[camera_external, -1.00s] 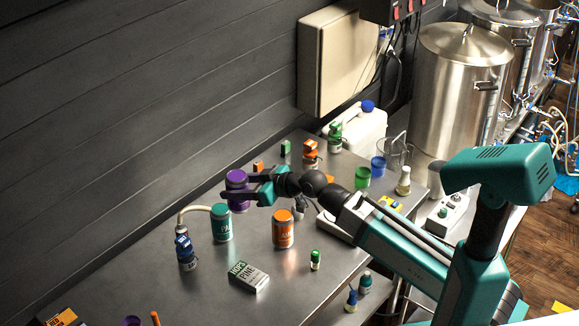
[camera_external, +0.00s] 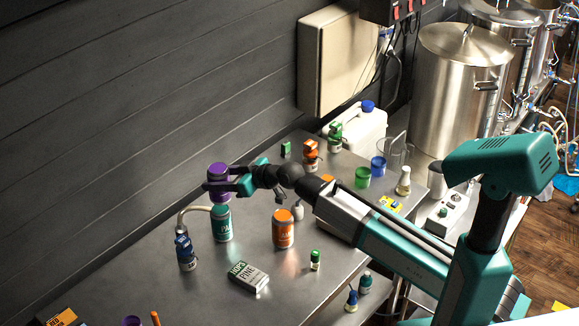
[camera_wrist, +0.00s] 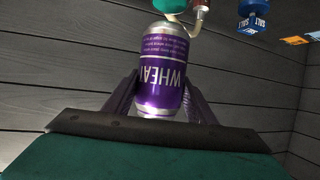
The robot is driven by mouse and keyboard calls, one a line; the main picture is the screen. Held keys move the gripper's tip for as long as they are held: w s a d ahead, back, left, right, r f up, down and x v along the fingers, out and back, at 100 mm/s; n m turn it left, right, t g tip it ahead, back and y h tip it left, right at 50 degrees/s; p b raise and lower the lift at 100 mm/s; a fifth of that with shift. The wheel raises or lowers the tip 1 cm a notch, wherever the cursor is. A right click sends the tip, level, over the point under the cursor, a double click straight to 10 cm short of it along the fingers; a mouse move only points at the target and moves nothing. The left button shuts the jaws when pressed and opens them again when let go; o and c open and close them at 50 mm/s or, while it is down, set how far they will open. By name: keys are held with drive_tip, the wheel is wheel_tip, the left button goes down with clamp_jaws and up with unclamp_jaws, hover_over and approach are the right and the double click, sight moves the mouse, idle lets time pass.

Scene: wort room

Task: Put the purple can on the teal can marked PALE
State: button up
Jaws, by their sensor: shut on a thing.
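The purple can (camera_external: 218,172) is held between the fingers of my gripper (camera_external: 217,186), which is shut on it. In the wrist view the purple can (camera_wrist: 161,72) shows the word WHEAT, with a gripper finger on each side. The teal can (camera_external: 221,224) stands upright on the metal table, directly below the purple can in the external view. Its lettering is only partly legible. A small part of a teal thing (camera_wrist: 170,5) shows beyond the purple can in the wrist view. I cannot tell whether the two cans touch.
An orange can (camera_external: 283,229) stands right of the teal can. A blue-capped bottle (camera_external: 186,251) and a curved pale hose (camera_external: 188,210) are close on its left. A HOPS PINE box (camera_external: 248,277) lies in front. The table's front middle (camera_external: 200,295) is clear.

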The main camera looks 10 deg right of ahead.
drive_tip(key=shift+w+a, duration=0.35)
drive_tip(key=shift+a, duration=0.05)
drive_tip(key=shift+d+f+p, duration=0.1)
drive_tip(key=shift+f+p, duration=0.75)
drive_tip(key=shift+f, duration=0.9)
drive_tip(key=shift+f, duration=0.15)
drive_tip(key=o, duration=1.3)
drive_tip(key=shift+s, duration=0.1)
drive_tip(key=shift+b+v, duration=1.35)
drive_tip(key=shift+v, duration=4.7)
